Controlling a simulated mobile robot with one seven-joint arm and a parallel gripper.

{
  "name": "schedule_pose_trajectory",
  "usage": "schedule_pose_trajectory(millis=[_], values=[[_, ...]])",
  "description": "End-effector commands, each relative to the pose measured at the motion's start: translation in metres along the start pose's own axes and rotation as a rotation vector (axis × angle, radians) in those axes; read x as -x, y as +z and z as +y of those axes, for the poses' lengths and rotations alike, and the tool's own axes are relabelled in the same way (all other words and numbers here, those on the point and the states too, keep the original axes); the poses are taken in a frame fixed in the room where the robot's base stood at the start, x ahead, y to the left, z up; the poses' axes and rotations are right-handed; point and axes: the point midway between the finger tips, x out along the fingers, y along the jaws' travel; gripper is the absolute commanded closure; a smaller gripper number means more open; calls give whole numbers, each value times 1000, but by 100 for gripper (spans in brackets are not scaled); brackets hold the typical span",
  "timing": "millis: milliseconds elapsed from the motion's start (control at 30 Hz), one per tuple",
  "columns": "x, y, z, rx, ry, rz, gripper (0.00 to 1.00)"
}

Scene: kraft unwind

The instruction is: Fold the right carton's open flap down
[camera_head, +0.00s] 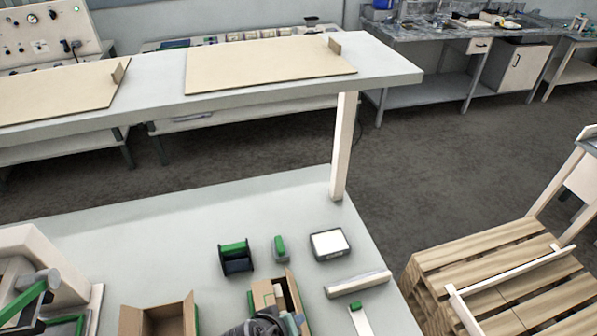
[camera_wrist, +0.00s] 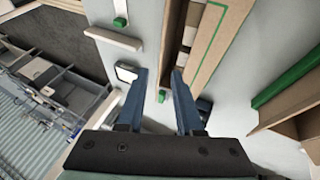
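The right carton (camera_head: 291,294) is a brown box on the table, partly hidden by my arm in the head view. In the wrist view the carton (camera_wrist: 173,35) stands near the top middle with its inside showing. A long flap (camera_wrist: 232,28) with a green outline stands open on its right side there. My gripper (camera_wrist: 159,73) is open and empty. Its two blue fingers are apart, with the right fingertip overlapping the carton's end in the picture; I cannot tell whether it touches. In the head view its fingertips are not clear.
The left carton (camera_head: 160,318) stands open nearby. Beyond are a black-and-green dispenser (camera_head: 236,258), a small green-topped item (camera_head: 280,249) and a white-topped device (camera_head: 329,244). A white bar (camera_head: 357,284) lies to the right. A post (camera_head: 343,150) rises at the table's back edge.

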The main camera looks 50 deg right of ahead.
Motion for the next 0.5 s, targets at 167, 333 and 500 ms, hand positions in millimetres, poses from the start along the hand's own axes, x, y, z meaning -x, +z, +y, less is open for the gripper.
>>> schedule_pose_trajectory(millis=[167, 333, 500], values=[[-34, -1, 1, -2, 1, -1, 65], [-59, -1, 1, -2, 0, 0, 65], [-73, -1, 0, -1, -1, 1, 65]])
